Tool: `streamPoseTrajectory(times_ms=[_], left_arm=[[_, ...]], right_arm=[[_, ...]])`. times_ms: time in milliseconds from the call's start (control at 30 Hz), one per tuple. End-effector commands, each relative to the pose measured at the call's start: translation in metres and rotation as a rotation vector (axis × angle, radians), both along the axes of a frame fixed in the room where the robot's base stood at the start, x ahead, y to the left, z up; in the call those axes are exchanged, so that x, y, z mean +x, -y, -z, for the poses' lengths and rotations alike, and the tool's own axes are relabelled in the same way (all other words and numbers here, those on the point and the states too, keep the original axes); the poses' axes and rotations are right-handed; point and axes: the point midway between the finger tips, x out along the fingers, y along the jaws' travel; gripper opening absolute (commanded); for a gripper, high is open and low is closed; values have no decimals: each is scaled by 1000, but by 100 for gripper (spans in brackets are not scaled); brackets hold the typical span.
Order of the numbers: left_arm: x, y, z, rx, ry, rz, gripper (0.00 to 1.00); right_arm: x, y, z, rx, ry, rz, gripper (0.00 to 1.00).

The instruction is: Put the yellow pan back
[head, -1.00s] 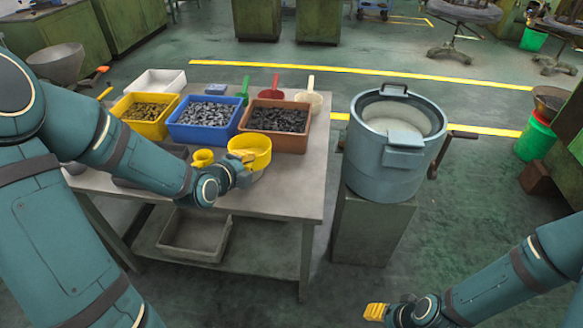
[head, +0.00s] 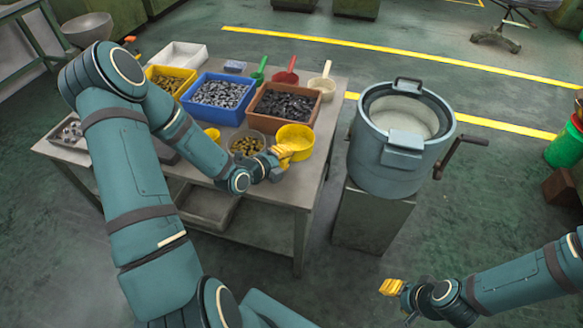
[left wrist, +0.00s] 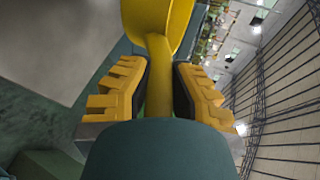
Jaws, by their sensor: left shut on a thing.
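The yellow pan (head: 295,138) is a round scoop with a handle. My left gripper (head: 283,155) is shut on its handle and holds it at the table's (head: 270,189) front right, beside a bowl with brass-coloured parts (head: 247,143). In the left wrist view, the handle runs between the two yellow fingers and the pan (left wrist: 157,18) is at the top edge. Whether the pan touches the table is unclear. A yellow bin (head: 170,78) with brass-coloured parts stands at the table's back left. My right gripper (head: 391,287) is low on the right, away from the table; its opening is unclear.
A blue bin (head: 210,113) and an orange-brown bin (head: 262,122) of parts stand right of the yellow one. Green (head: 258,75), red (head: 286,76) and cream (head: 322,87) scoops lie behind. A lidless drum (head: 385,155) with a crank stands right of the table.

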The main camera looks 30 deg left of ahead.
Motion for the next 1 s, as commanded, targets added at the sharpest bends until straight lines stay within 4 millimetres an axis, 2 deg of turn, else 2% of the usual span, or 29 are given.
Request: streamPoseTrajectory(times_ms=[33, 100, 267, 533, 1000], left_arm=[[0, 0, 11, -2, 1, -1, 0], [1, 0, 21, -2, 2, -1, 0], [1, 0, 33, -1, 3, 0, 0], [1, 0, 68, 0, 2, 0, 0], [1, 0, 74, 2, 4, 1, 0]], right_arm=[[-1, 0, 2, 0, -2, -2, 47], [-1, 0, 3, 0, -2, -2, 47], [-1, 0, 4, 1, -3, -3, 47], [-3, -1, 9, 2, -6, -6, 47], [-4, -1, 13, 2, -9, -8, 47]])
